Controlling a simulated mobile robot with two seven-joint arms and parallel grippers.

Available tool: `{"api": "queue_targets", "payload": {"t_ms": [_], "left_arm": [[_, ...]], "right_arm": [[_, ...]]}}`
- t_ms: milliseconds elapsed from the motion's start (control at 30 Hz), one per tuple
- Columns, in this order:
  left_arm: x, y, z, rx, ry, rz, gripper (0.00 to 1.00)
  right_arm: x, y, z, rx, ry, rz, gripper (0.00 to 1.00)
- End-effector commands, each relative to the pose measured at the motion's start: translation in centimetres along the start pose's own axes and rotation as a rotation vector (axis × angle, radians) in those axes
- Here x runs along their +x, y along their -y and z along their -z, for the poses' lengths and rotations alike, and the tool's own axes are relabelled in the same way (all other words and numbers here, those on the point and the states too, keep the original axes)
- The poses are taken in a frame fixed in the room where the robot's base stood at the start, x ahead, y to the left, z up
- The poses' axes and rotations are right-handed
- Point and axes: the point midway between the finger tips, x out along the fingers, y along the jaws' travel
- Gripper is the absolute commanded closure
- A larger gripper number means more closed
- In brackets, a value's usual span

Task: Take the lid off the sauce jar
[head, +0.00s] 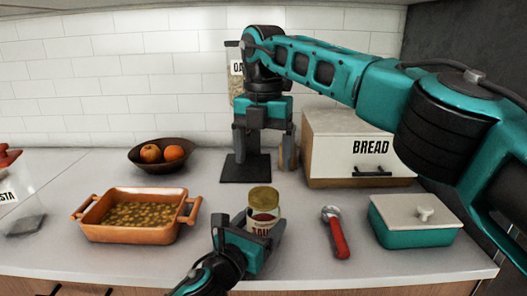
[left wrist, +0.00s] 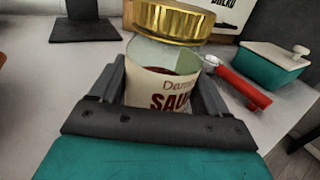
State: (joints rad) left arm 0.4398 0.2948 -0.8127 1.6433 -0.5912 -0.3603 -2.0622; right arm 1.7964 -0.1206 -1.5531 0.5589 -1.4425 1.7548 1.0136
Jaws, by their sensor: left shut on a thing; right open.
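The sauce jar (head: 263,221) stands upright near the front of the counter, with its gold lid (head: 264,197) on top. It also shows in the left wrist view (left wrist: 172,90), where the lid (left wrist: 172,22) covers the mouth and red sauce shows through the glass. My left gripper (head: 258,229) is shut around the jar's body, below the lid; the fingers lie on either side of the label. My right gripper (head: 265,152) is open and points down, behind and above the jar, at the back of the counter. It is apart from the lid.
A red-handled tool (head: 336,234) lies right of the jar, beside a teal lidded dish (head: 412,231). An orange casserole (head: 130,228) stands left. A bread box (head: 345,158), a dark stand (head: 237,171) and a fruit bowl (head: 144,164) are behind. Counter is clear between casserole and jar.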

Motion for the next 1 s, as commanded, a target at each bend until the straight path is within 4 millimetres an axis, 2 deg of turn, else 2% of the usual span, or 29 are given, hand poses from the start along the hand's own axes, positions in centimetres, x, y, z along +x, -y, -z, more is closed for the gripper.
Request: {"api": "queue_targets", "payload": {"t_ms": [400,600,867,1000], "left_arm": [[0.0,0.0,0.1,0.000,-0.002,0.000,1.00],[0.0,0.0,0.1,0.000,-0.002,0.000,1.00],[0.0,0.0,0.1,0.001,-0.002,0.000,1.00],[0.0,0.0,0.1,0.001,-0.002,0.000,1.00]], "right_arm": [[0.0,0.0,0.0,0.787,0.000,0.000,0.13],[0.0,0.0,0.0,1.083,0.000,0.000,0.13],[0.3,0.0,0.0,1.246,-0.001,0.001,0.13],[1.8,0.1,0.0,1.253,-0.001,0.004,0.13]]}}
